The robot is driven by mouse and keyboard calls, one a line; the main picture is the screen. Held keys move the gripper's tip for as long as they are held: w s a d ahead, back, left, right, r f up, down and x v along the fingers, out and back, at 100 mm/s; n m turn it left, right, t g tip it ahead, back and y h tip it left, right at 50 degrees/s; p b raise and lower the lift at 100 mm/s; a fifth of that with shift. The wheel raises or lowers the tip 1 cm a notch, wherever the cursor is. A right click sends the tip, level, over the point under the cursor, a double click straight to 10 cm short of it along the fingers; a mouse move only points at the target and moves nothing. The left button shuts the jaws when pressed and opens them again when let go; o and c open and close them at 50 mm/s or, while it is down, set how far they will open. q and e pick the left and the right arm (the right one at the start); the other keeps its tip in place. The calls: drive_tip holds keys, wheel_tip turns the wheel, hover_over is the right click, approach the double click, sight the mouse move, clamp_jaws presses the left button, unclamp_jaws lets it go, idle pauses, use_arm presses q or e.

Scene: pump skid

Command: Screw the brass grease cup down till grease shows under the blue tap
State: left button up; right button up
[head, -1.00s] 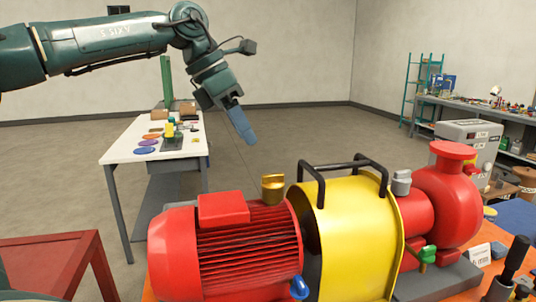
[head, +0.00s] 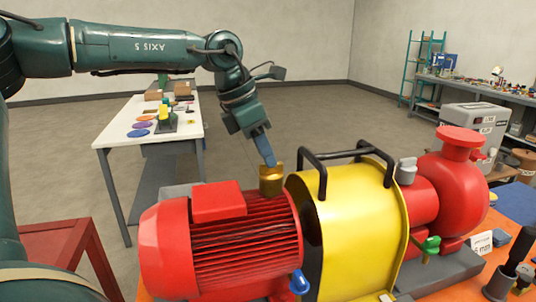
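The brass grease cup (head: 271,181) stands upright on top of the red motor (head: 240,240), near its right end. My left gripper (head: 268,158) points down at the cup from above, its blue fingertips at the cup's top edge. The fingers show edge-on and overlap, so I cannot tell whether they are open or shut, or whether they touch the cup. The blue tap (head: 299,283) sits low at the motor's right end, at the front. I see no grease under it. My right gripper is out of view.
A yellow guard (head: 360,230) with black handles stands just right of the cup. A green tap (head: 430,246) and a grey cap (head: 406,171) are on the red pump side. A white table (head: 165,137) with small items stands behind.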

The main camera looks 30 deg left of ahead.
use_arm(q)
drive_tip(key=shift+x, duration=1.1)
drive_tip(key=shift+a, duration=0.1)
clamp_jaws()
